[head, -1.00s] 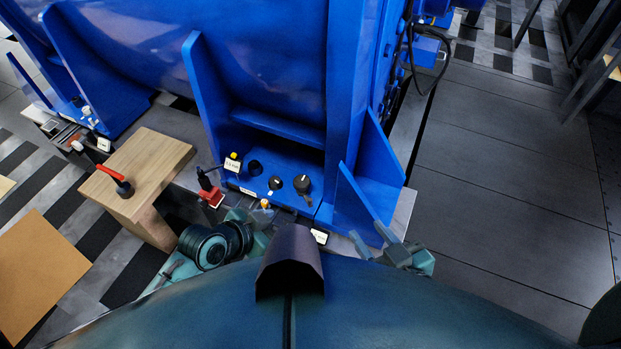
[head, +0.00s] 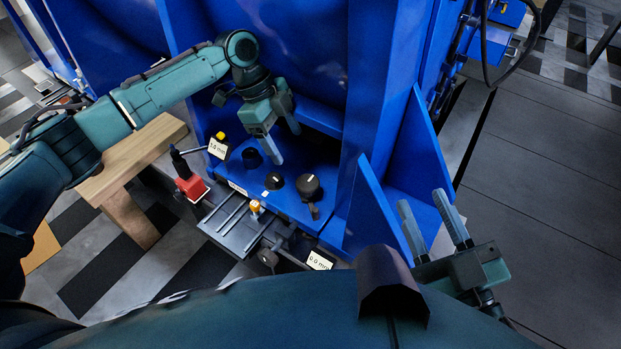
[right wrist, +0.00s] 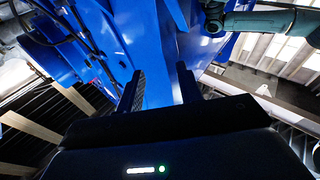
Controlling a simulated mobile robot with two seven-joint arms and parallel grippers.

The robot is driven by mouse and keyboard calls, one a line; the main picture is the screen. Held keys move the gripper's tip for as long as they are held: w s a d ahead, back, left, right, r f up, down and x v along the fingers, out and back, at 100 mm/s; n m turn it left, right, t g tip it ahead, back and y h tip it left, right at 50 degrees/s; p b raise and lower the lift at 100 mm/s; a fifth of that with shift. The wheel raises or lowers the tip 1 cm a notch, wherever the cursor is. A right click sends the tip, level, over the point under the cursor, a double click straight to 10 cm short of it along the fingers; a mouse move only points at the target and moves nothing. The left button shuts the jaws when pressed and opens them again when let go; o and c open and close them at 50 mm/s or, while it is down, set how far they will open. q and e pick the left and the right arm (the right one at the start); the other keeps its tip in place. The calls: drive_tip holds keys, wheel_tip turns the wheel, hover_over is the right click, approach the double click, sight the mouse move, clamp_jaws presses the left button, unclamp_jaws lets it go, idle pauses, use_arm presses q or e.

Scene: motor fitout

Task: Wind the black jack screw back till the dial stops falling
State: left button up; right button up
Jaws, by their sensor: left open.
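A blue motor foot (head: 330,224) carries two black knobs, a smaller one (head: 274,181) and a larger one (head: 308,187) with a handle. A dark round screw head (head: 268,257) sits at the front of the rail below; I cannot tell which is the jack screw. The dial gauge (head: 219,147) has a yellow cap and a tag seeming to read 1.0 mm. It is carried from a red base (head: 191,186) with a black post. My left gripper (head: 284,143) is open and empty above the foot, behind the knobs. My right gripper (head: 424,200) is open and empty.
A second tag (head: 319,260) seems to read 0.0 mm at the foot's front edge. A yellow-topped piece (head: 255,207) stands on the rail. A blue gusset (head: 372,205) rises beside my right gripper. Floor at right is clear.

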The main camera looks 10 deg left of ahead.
use_arm(q)
drive_tip(key=b, duration=0.2)
approach(308, 183)
wheel_tip(308, 183, down, 3)
drive_tip(key=b+x, duration=0.1)
drive_tip(key=x, duration=0.1)
drive_tip(key=b+x, duration=0.1)
drive_tip(key=x, duration=0.1)
drive_tip(key=shift+d+r, duration=0.1)
drive_tip(key=shift+d, duration=0.3)
drive_tip(key=shift+b+x, duration=0.3)
drive_tip(key=shift+x, duration=0.55)
drive_tip(key=shift+d, duration=0.1)
use_arm(e)
drive_tip(key=r+n+y, duration=0.1)
drive_tip(key=w+r+n+t+y, duration=0.1)
drive_tip(key=r+y, duration=0.1)
drive_tip(key=shift+r+t, duration=0.3)
